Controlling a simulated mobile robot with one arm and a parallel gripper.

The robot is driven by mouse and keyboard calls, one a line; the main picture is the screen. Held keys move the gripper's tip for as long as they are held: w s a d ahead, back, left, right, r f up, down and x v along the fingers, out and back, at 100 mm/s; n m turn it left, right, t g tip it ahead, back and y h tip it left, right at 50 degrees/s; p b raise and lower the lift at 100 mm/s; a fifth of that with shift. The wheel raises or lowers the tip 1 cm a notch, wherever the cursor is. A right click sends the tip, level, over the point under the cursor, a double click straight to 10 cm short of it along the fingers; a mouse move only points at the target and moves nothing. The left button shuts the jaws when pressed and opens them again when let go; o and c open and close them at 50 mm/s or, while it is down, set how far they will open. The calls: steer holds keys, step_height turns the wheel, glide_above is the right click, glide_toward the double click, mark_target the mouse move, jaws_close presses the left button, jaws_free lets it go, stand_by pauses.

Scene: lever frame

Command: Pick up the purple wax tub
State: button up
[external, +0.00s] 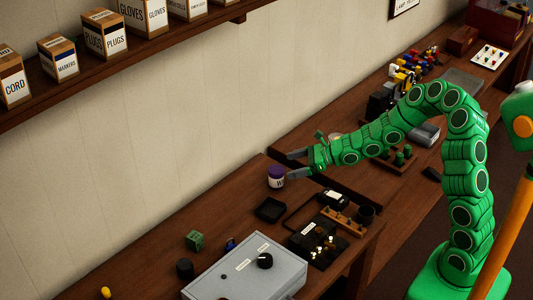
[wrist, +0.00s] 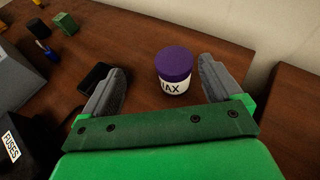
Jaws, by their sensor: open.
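The wax tub (external: 276,176) is a small white tub with a purple lid and dark lettering. It stands upright on the wooden bench near the wall. In the wrist view the wax tub (wrist: 174,70) sits ahead, between the lines of the two fingers and closer to the right one. My gripper (external: 292,164) reaches in from the right with its grey fingers spread. In the wrist view my gripper (wrist: 162,82) is open and empty, with the tub at or just beyond the fingertips; I cannot tell the exact depth.
A black tray (external: 271,208) lies just in front of the tub. A grey box (external: 248,272), a green cube (external: 195,240) and a dark fuse tray (external: 318,243) stand farther forward. A gap in the bench (wrist: 258,98) runs right of the tub. A shelf of boxes hangs above.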

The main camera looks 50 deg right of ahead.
mark_target(282, 169)
steer(key=shift+w+a+f+m, duration=0.1)
steer(key=shift+w+f+m, duration=0.1)
steer(key=shift+w+f, duration=0.45)
steer(key=shift+w+f+m, duration=0.2)
steer(key=shift+w+f, duration=0.25)
steer(key=shift+f, duration=0.3)
steer(key=shift+d+x, duration=0.15)
steer(key=shift+x, duration=1.15)
steer(key=shift+d+x, duration=0.2)
steer(key=shift+x, duration=1.1)
steer(key=shift+w+f, duration=0.15)
steer(key=shift+f, duration=0.05)
steer(key=shift+c, duration=0.2)
steer(key=c, duration=1.1)
steer(key=shift+r, duration=0.15)
